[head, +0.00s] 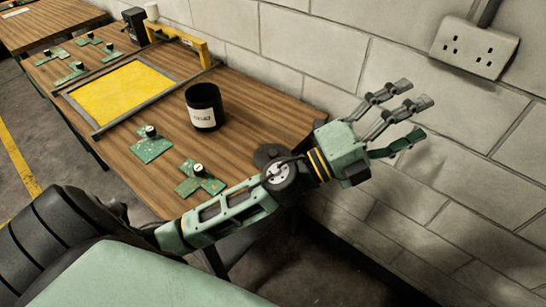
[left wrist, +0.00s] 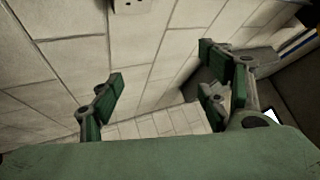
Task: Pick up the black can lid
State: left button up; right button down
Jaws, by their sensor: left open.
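A flat dark disc, which looks like the black can lid (head: 267,154), lies on the wooden table near its right end in the head view. My left arm partly hides it. An open-topped black can (head: 204,108) with a white label stands upright to its left. My left gripper (head: 412,112) is open and empty, past the table's right end and beside the wall, apart from the lid. In the left wrist view, my left gripper (left wrist: 165,88) has its fingers spread with only wall between them. The lid does not show there. My right gripper is not in view.
The wooden table (head: 245,100) stands along a block wall (head: 310,60) with a power socket (head: 474,46). Green boards with knobs (head: 152,146) lie left of the can. A yellow panel in a frame (head: 123,92) is farther back. Table around the can is clear.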

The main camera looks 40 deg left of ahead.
pick_arm(q)
jog(key=s+d+m+g+h, duration=0.2)
jog(key=d+m+g+h, duration=0.3)
jog(key=m, duration=0.3)
jog(key=m+g+y, duration=0.9)
jog(key=g+y, duration=0.2)
jog(key=y, duration=1.1)
send_near(276, 160)
jog(key=shift+w+d, duration=0.2)
jog(key=shift+w, duration=0.35)
jog(key=shift+a+f+g, duration=0.25)
jog(key=shift+a+g, duration=0.05)
jog(key=shift+a, duration=0.05)
jog(key=p+x, duration=0.1)
jog(key=x, duration=0.1)
jog(key=p+x, duration=0.1)
jog(key=x, duration=0.1)
jog(key=p+x, duration=0.1)
jog(key=x, duration=0.1)
jog(key=shift+s+a+f, duration=0.1)
jog(key=shift+s+f, duration=0.15)
jog(key=shift+w+f, duration=0.1)
jog(key=shift+f, duration=0.25)
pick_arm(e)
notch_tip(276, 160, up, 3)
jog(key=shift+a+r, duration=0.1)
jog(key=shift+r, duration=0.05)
